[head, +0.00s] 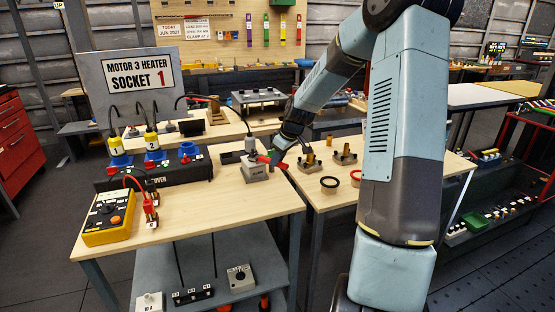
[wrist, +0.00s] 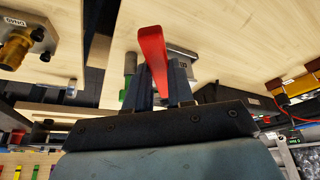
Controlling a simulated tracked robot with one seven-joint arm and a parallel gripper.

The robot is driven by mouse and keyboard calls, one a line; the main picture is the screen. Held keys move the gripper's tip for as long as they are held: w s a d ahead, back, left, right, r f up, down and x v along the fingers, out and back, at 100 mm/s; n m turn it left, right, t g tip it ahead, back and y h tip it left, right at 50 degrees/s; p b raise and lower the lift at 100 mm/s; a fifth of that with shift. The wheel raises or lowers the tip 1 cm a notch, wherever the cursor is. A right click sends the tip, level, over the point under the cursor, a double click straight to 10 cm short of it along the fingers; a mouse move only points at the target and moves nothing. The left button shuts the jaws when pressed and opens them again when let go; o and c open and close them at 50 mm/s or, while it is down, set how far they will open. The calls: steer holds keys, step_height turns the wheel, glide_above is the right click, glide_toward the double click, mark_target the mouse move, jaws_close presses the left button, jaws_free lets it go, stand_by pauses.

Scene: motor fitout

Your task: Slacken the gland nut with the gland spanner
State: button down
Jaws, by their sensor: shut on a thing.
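My gripper (head: 279,149) is shut on the red handle of what looks like the gland spanner (head: 276,157), above the right edge of the left bench. The red handle (wrist: 153,52) stands out between the fingers (wrist: 160,88) in the wrist view. A small grey box (head: 255,174) with an upright grey fitting (head: 249,143) and a cable stands just left of the gripper. A grey block (wrist: 184,60) shows partly behind the handle in the wrist view. I cannot make out the gland nut, nor whether the spanner touches it.
A black socket unit (head: 180,172) with blue and yellow plugs and a yellow meter (head: 109,217) stand on the left bench. A gap separates the benches. The left bench's front middle is clear.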

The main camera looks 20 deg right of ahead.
steer(key=shift+w+d+n, duration=0.3)
steer(key=shift+d+n, duration=0.1)
steer(key=shift+n, duration=0.1)
steer(key=shift+w+d+n, duration=0.2)
steer(key=shift+n, duration=0.1)
steer(key=shift+w+d+n+g+y, duration=0.3)
steer(key=shift+n+g, duration=0.1)
stand_by(0.3)
steer(key=shift+w+d, duration=0.1)
stand_by(0.3)
steer(key=shift+w+d+n, duration=0.25)
steer(key=shift+w+n, duration=0.1)
steer(key=shift+n, duration=0.25)
steer(key=shift+w+d, duration=0.1)
steer(key=shift+w+d+n+g+y, duration=0.2)
steer(key=shift+w+n+g+y, duration=0.15)
steer(key=shift+n, duration=0.25)
steer(key=shift+w+d, duration=0.1)
steer(key=shift+w, duration=0.05)
